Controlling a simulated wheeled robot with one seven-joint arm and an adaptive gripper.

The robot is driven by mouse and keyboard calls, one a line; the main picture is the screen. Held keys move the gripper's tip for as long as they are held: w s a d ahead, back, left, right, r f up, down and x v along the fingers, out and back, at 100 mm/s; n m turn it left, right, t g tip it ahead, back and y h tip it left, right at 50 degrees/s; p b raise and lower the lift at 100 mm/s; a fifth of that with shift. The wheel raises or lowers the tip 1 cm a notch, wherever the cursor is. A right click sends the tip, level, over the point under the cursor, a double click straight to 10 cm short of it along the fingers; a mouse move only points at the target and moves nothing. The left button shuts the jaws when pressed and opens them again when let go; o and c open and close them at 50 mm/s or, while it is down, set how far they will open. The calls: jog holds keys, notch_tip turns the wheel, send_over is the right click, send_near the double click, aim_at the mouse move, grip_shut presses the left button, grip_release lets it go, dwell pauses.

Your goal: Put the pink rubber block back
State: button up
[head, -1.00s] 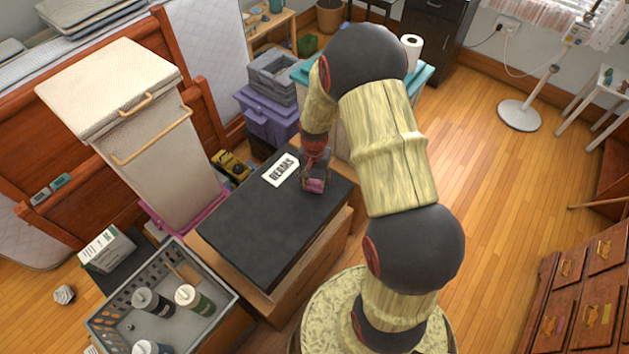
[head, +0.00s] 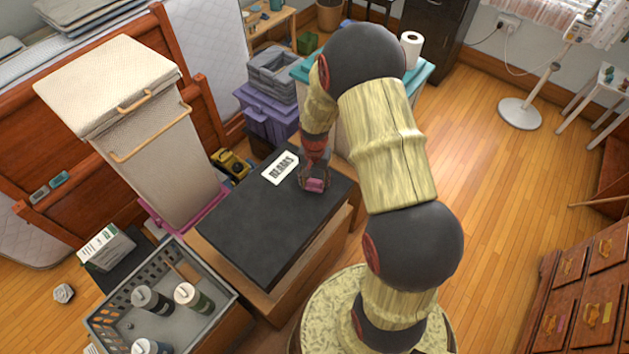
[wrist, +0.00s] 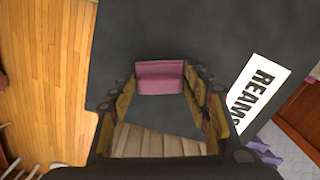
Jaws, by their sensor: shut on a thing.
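The pink rubber block (head: 316,186) is between the fingers of my gripper (head: 314,181), over the right part of the dark top (head: 262,220) of a wooden box. In the wrist view the pink block (wrist: 161,74) lies across the fingertips of my gripper (wrist: 161,84), which is shut on it. I cannot tell whether the block touches the dark top or hangs just above it. A white label reading REAMS (head: 281,168) lies on the dark top, left of the block in the head view; the label (wrist: 257,93) is to the right in the wrist view.
A grey crate (head: 215,327) with several lidded cups stands at the lower left. A tall cream bin (head: 165,165) is left of the box. Purple and grey crates (head: 268,112) are behind it. Wooden floor (head: 490,190) is open to the right.

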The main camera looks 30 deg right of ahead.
jog(key=o, duration=1.4)
notch_tip(320, 180, up, 12)
jog(key=shift+f, duration=0.1)
jog(key=s+a+r+n+t, duration=0.2)
jog(key=s+r, duration=0.4)
jog(key=r, duration=0.3)
jog(key=s+a+r+n+t, duration=0.1)
jog(key=s+a+r+n, duration=0.3)
jog(key=s+a+r, duration=0.3)
jog(key=s+a+r+n+t, duration=0.2)
jog(key=s+a+r, duration=0.3)
jog(key=r, duration=0.6)
jog(key=shift+s+a+n+t, duration=0.1)
jog(key=shift+s+n+t, duration=0.2)
jog(key=shift+s+n, duration=0.6)
